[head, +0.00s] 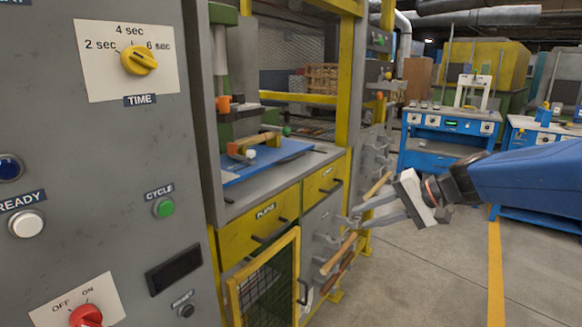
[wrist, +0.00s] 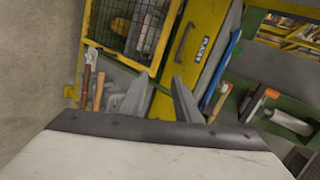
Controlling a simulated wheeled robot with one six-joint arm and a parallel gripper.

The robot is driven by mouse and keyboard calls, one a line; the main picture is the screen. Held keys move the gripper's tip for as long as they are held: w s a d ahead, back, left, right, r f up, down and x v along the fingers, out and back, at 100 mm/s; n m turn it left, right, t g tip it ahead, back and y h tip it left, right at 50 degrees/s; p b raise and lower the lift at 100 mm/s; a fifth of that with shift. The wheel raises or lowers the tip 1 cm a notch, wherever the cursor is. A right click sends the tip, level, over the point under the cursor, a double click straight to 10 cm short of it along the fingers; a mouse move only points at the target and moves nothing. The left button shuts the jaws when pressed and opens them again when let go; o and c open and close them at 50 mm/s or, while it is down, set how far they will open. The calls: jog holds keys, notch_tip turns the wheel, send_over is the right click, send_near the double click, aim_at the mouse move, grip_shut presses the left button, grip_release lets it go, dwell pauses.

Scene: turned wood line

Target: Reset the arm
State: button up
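My gripper (head: 362,214) is at the end of my blue arm, in the right half of the head view. It points left, in front of the grey and yellow machine's lower front. In the wrist view its two grey fingers (wrist: 160,95) stand apart with nothing between them. Past the fingers, the wrist view shows a yellow drawer front (wrist: 185,60) and a yellow-framed mesh door (wrist: 130,25). The gripper appears clear of these, though the exact gap cannot be told.
A grey control panel with a yellow time knob (head: 139,61), green cycle button (head: 164,207) and red switch (head: 87,316) fills the left. Wooden-handled tools (head: 338,254) hang on the machine's side. Blue benches (head: 450,135) stand behind. The floor (head: 420,270) at lower right is clear.

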jog(key=s+d+f+n+h, duration=0.1)
jog(key=s+d+f+h, duration=0.2)
jog(key=s, duration=0.5)
jog(key=s+d+f+n+h, duration=0.2)
jog(key=s+d+f+h, duration=0.1)
jog(key=s, duration=0.5)
jog(key=s+d+f+n+h, duration=0.1)
jog(key=s+d+f+h, duration=0.2)
jog(key=s, duration=0.6)
notch_tip(320, 180, down, 2)
jog(key=shift+f+h, duration=0.25)
jog(key=shift+h, duration=0.15)
jog(key=shift+s, duration=0.1)
jog(key=shift+c, duration=0.5)
